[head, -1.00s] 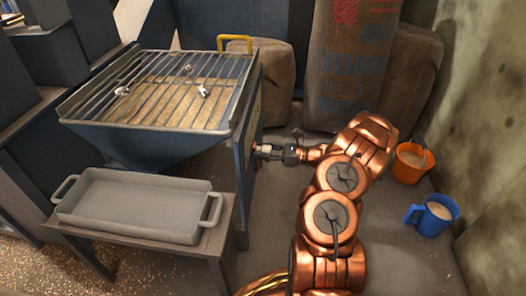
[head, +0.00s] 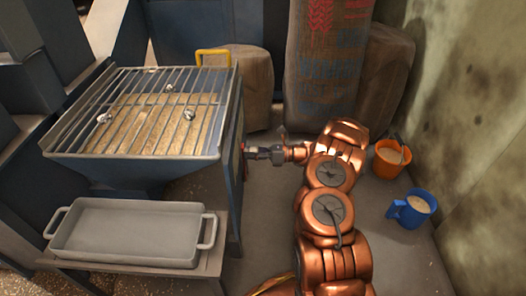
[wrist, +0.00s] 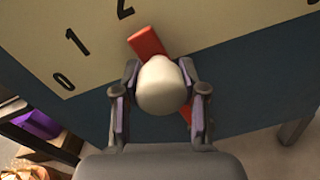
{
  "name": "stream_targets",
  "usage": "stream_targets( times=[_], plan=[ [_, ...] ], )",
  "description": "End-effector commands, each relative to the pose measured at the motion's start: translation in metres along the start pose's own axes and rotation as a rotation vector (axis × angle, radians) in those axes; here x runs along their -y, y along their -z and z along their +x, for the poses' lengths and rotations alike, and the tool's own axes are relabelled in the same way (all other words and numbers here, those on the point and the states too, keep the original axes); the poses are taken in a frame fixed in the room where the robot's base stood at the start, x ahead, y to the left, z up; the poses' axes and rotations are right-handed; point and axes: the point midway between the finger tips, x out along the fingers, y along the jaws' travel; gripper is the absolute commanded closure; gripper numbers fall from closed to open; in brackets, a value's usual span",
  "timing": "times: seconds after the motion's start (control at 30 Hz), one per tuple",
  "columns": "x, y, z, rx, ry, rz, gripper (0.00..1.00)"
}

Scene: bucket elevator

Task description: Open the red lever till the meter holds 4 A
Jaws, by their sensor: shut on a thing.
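The red lever (wrist: 146,40) with a round pale knob (wrist: 163,86) is on the blue hopper's side panel in the wrist view. My gripper (wrist: 160,98) is shut on the knob, one finger on each side. A cream scale plate (wrist: 200,25) shows marks 0, 1 and 2; the rest is out of view. No meter reading shows.
The blue hopper (head: 228,125) has a grate on top with several small shiny lumps. A grey tray (head: 75,253) stands on a low stand in front. Sacks (head: 330,75) stand behind; an orange bucket (head: 390,160) and a blue one (head: 411,211) stand near the right wall.

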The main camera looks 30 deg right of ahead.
Motion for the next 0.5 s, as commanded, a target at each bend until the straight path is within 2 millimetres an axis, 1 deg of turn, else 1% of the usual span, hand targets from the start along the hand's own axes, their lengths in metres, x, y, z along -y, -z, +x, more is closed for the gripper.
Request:
stream_targets(
  times=[0.03, 0.27, 0.3, 0.5],
  plan=[
    [-0.0034, -0.0005, 0.0089, -0.002, -0.017, 0.002, 1.0],
    [-0.0039, -0.0007, 0.0096, -0.001, -0.018, 0.001, 1.0],
    [-0.0039, -0.0008, 0.0096, -0.001, -0.018, 0.001, 0.56],
    [-0.0029, -0.0012, 0.006, 0.001, -0.013, 0.001, 0.36]
  ],
)
